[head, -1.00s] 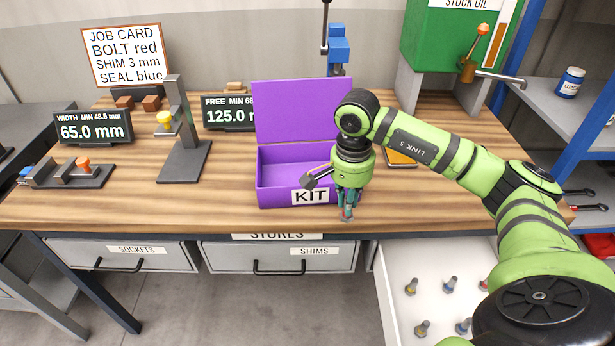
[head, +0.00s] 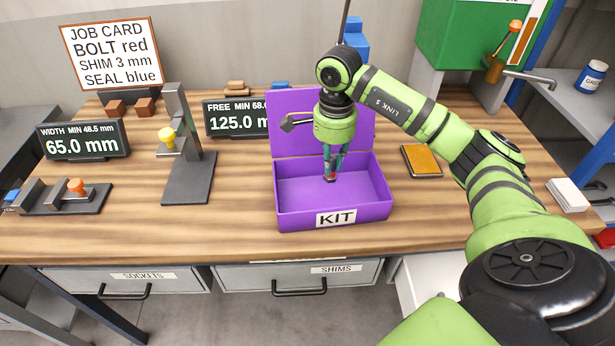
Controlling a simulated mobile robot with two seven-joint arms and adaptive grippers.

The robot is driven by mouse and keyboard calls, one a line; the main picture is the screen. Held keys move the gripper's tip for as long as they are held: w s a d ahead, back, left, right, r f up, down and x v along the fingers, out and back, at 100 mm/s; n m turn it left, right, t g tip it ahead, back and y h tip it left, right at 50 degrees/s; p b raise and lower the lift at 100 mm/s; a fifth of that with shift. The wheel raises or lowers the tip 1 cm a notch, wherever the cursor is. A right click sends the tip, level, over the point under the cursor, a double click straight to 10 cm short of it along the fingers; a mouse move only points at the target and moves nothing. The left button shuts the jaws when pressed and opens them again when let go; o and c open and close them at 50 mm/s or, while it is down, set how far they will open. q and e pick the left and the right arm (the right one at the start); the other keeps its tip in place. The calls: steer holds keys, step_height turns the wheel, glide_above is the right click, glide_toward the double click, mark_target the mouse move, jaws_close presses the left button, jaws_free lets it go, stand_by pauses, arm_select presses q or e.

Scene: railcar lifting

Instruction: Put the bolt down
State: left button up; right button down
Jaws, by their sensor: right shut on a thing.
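My right gripper (head: 331,170) points down over the open purple kit box (head: 305,220) in the head view. It is shut on a small bolt (head: 331,178), which shows dark with a bit of red at the fingertips. The bolt appears to be above the box floor; the exact gap cannot be told. The box's lid stands raised at the back, and its visible floor is empty. The job card (head: 110,53) reads "BOLT red". My left gripper does not show.
A gauge stand (head: 188,150) and two displays stand left of the box. An orange-topped pad (head: 421,161) lies to its right. A green stock oil tank (head: 470,35) stands at the back right. Drawers (head: 298,275) sit below the bench's front edge.

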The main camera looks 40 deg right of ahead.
steer(key=w+a+f, duration=0.1)
steer(key=w+a+f+p, duration=0.1)
steer(key=a, duration=0.1)
steer(key=w+a+f+p, duration=0.1)
steer(key=a, duration=0.1)
steer(key=shift+a+f, duration=0.1)
steer(key=shift+f, duration=0.3)
step_height(320, 180, down, 3)
steer(key=shift+f+p, duration=0.1)
steer(key=shift+p, duration=0.9)
steer(key=shift+f, duration=0.25)
steer(key=shift+f+b, duration=0.25)
steer(key=shift+b, duration=0.05)
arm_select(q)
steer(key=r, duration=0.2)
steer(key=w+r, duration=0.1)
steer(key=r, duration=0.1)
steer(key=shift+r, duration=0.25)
arm_select(e)
steer(key=c, duration=1.2)
jaws_free()
steer(key=shift+r, duration=0.1)
